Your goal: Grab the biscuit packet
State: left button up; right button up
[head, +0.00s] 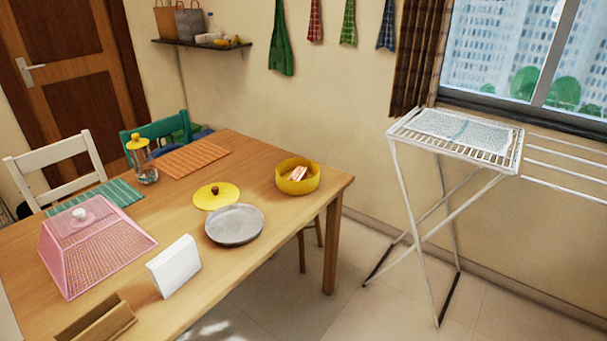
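A small orange and white item (298,174) lies in a round yellow bowl (313,184) near the right end of the wooden table. It looks like the biscuit packet, but it is too small to read. The bowl's rim hides its lower part. Neither of my grippers shows in the head view.
On the table (140,240) are a grey metal plate (235,225), a yellow lid (216,196), a white upright block (174,265), a pink mesh cover (95,245) and a yellow-topped jar (142,160). A white drying rack (455,138) stands right. Floor between is clear.

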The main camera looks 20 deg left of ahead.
aim_at(300, 173)
jog(key=i+u, duration=0.1)
jog(key=u, duration=0.3)
jog(key=i+l+u, duration=0.1)
jog(key=u, duration=0.3)
jog(key=i+l+u, duration=0.15)
jog(key=u, duration=0.25)
jog(key=l+u, duration=0.1)
jog(key=u, duration=0.25)
jog(key=i, duration=0.05)
